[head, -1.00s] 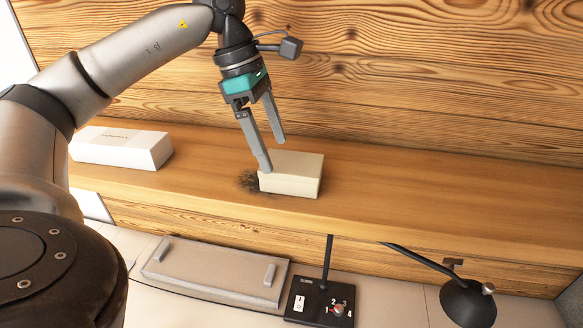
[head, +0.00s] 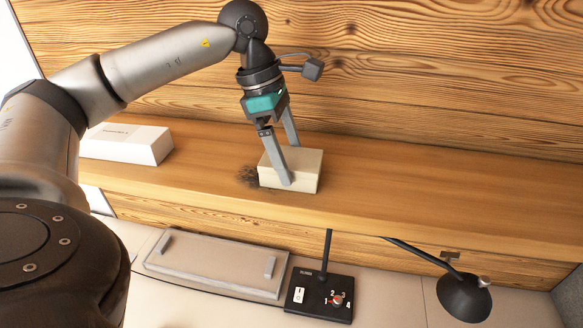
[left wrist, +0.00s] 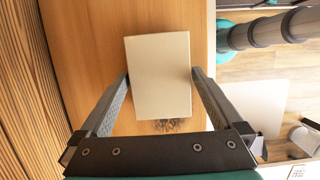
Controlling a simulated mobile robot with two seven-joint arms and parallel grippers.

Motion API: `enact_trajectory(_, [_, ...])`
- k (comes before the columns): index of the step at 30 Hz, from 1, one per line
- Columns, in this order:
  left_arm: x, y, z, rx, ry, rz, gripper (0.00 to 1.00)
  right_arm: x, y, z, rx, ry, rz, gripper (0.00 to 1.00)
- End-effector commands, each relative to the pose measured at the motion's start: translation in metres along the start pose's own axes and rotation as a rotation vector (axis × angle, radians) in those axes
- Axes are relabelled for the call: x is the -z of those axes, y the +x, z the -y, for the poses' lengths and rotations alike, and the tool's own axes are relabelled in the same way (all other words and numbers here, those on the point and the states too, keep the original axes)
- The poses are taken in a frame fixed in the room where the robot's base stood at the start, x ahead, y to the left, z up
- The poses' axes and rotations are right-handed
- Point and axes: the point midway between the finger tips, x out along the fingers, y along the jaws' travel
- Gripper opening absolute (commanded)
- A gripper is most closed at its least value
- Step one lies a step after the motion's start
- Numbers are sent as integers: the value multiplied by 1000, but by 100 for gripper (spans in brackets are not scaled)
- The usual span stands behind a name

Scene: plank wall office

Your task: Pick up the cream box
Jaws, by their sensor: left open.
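The cream box (head: 307,172) sits on the wooden shelf, near the middle of the head view. My left gripper (head: 290,166) is over it, with one finger in front of the box's near face and the other reaching behind it. In the left wrist view the cream box (left wrist: 159,75) lies between the two spread fingertips (left wrist: 160,74), one on each side. The jaws are open; whether either finger touches the box I cannot tell. My right gripper is not in view.
A white box (head: 128,143) stands on the wooden shelf (head: 420,205) to the left. A plank wall rises behind. Below are a grey tray-like panel (head: 215,268), a black switch box (head: 320,297) and a black lamp (head: 464,298). The shelf right of the cream box is clear.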

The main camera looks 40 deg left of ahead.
Motion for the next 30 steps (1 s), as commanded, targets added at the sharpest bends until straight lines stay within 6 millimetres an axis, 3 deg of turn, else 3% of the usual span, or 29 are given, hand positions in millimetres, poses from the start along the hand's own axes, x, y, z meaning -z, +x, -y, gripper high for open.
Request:
enact_trajectory(13, [1, 2, 0, 1, 0, 0, 100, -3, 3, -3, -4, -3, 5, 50])
enact_trajectory(30, [1, 3, 0, 1, 0, 0, 36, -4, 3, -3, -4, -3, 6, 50])
